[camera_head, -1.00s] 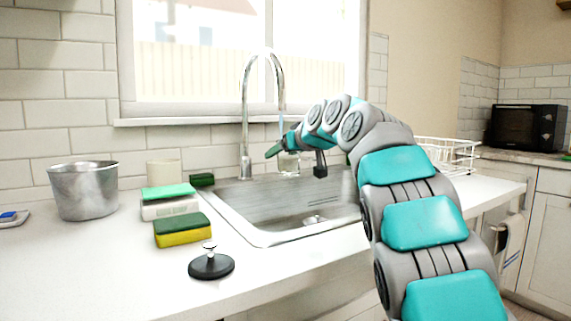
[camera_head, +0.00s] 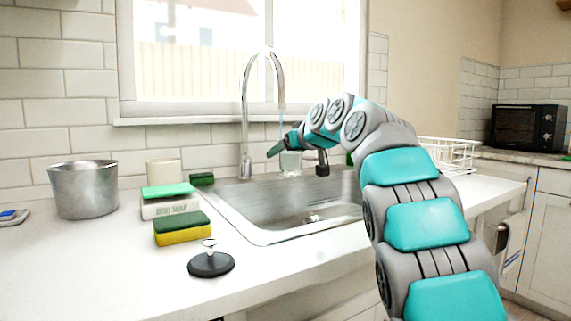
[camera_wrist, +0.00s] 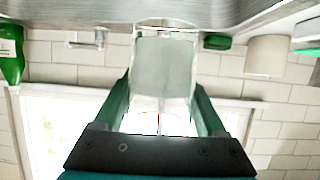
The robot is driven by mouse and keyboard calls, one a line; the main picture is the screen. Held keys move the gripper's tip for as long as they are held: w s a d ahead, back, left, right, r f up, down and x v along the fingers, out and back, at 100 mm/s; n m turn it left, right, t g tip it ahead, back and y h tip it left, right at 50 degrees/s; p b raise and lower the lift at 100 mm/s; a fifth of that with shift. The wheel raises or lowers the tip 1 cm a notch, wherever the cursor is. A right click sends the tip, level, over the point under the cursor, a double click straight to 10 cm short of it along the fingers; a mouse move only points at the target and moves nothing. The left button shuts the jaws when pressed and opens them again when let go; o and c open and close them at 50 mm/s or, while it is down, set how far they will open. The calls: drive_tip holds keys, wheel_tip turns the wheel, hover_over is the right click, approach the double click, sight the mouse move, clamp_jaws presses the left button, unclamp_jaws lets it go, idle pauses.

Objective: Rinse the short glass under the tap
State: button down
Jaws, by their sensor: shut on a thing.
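The short glass (camera_head: 290,162) is clear and hangs over the back of the sink, under the spout of the tall curved tap (camera_head: 245,125). A faint bluish line runs down from the spout toward the glass and looks like water. My gripper (camera_head: 283,147) is shut on the glass. In the wrist view, which is upside down, the glass (camera_wrist: 163,65) sits between my two green fingers (camera_wrist: 163,98). Its inside looks pale and cloudy there. I cannot tell how much water it holds.
The steel sink (camera_head: 260,222) is below. To its left are a sponge (camera_head: 182,230), a soap pack (camera_head: 169,205), a black stopper (camera_head: 211,265) and a metal pot (camera_head: 84,190). A white rack (camera_head: 450,152) stands right. A green bottle (camera_wrist: 12,55) shows in the wrist view.

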sight(289, 155)
drive_tip(key=shift+s, duration=0.1)
drive_tip(key=shift+s+d+b, duration=0.15)
drive_tip(key=shift+s+b, duration=0.65)
drive_tip(key=shift+s, duration=0.1)
drive_tip(key=shift+s+d+b, duration=0.1)
drive_tip(key=shift+s+b, duration=0.65)
drive_tip(key=shift+s, duration=0.1)
drive_tip(key=shift+s+d+b, duration=0.2)
drive_tip(key=shift+s+b, duration=0.5)
drive_tip(key=shift+s, duration=0.35)
drive_tip(key=shift+s+d+b, duration=0.15)
drive_tip(key=shift+s+b, duration=0.5)
drive_tip(key=shift+s, duration=0.4)
drive_tip(key=shift+r, duration=0.1)
drive_tip(key=shift+s, duration=0.1)
drive_tip(key=s+r, duration=0.4)
drive_tip(key=shift+s+d+p, duration=0.4)
